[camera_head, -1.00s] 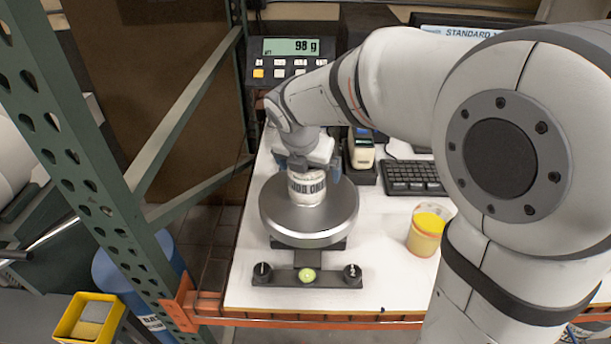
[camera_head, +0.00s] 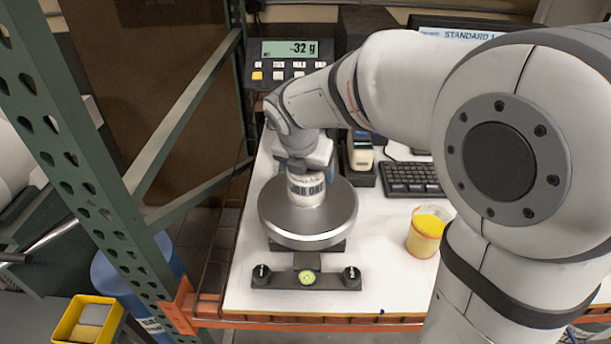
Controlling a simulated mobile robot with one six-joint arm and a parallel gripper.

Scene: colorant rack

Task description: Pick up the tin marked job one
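The tin (camera_head: 306,189), a small white can with dark lettering only partly readable as "JOB ONE", is upright over the middle of the round metal scale pan (camera_head: 308,225). My gripper (camera_head: 307,172) is directly above and around the top of the tin, pointing down. Its fingers are drawn in close against the tin's sides, so it looks shut on it. The tin's top is hidden by my gripper. I cannot tell whether the tin's base still touches the pan. The scale display (camera_head: 291,49) reads -32 g.
A clear cup of yellow colorant (camera_head: 427,232) stands right of the pan. A keyboard (camera_head: 411,178) and a small handheld device (camera_head: 360,155) are behind. A green rack upright (camera_head: 92,190) is at the left. The white bench is clear in front of the cup.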

